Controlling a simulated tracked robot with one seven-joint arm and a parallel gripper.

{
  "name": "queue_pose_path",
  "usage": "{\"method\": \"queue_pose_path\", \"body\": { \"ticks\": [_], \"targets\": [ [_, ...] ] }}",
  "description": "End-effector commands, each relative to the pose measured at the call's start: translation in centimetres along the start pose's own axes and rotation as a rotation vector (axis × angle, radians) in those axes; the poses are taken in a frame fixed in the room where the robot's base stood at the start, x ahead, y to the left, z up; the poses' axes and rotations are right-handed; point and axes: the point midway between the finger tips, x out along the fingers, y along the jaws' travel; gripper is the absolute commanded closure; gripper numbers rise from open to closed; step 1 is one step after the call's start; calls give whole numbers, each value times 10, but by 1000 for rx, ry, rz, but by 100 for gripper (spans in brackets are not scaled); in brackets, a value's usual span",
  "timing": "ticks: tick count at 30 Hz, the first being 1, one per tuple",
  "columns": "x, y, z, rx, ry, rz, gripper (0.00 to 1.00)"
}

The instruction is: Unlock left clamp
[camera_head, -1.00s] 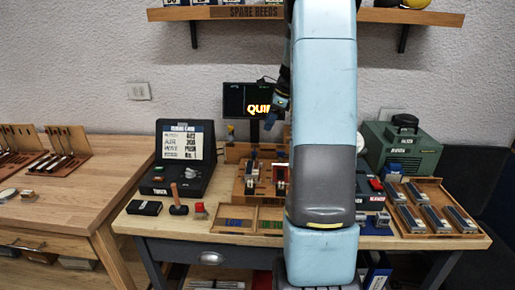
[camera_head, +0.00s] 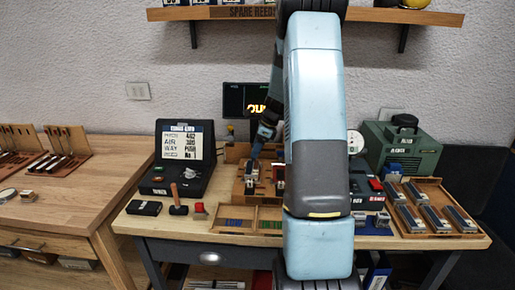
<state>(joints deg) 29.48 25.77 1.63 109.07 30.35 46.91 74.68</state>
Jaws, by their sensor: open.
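A wooden fixture (camera_head: 240,188) stands on the workbench in front of the small screen. Two small upright clamp-like parts stand on it. The left clamp (camera_head: 251,178) is dark with a light top, and the right one (camera_head: 279,176) has red and white on it. Both are too small to tell whether they are locked. My gripper (camera_head: 256,154) is open and points down just above the left clamp. I cannot tell whether it touches it. My own arm fills the middle of the view and hides the bench to the right of the fixture.
A black case with a display (camera_head: 184,158) stands left of the fixture. A mallet (camera_head: 179,203) and a black box (camera_head: 144,208) lie in front of it. A compartment tray (camera_head: 232,225) sits before the fixture. A green machine (camera_head: 402,147) and a wooden tray of blocks (camera_head: 437,207) are at right.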

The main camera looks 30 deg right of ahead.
Motion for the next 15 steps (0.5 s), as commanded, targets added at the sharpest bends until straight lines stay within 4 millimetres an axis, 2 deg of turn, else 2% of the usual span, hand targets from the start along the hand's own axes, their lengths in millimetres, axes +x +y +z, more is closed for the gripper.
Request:
{"method": "queue_pose_path", "body": {
  "ticks": [6, 15],
  "targets": [
    [0, 0, 0, 0, 0, 0, 39],
    [0, 0, 0, 0, 0, 0, 68]
  ]
}}
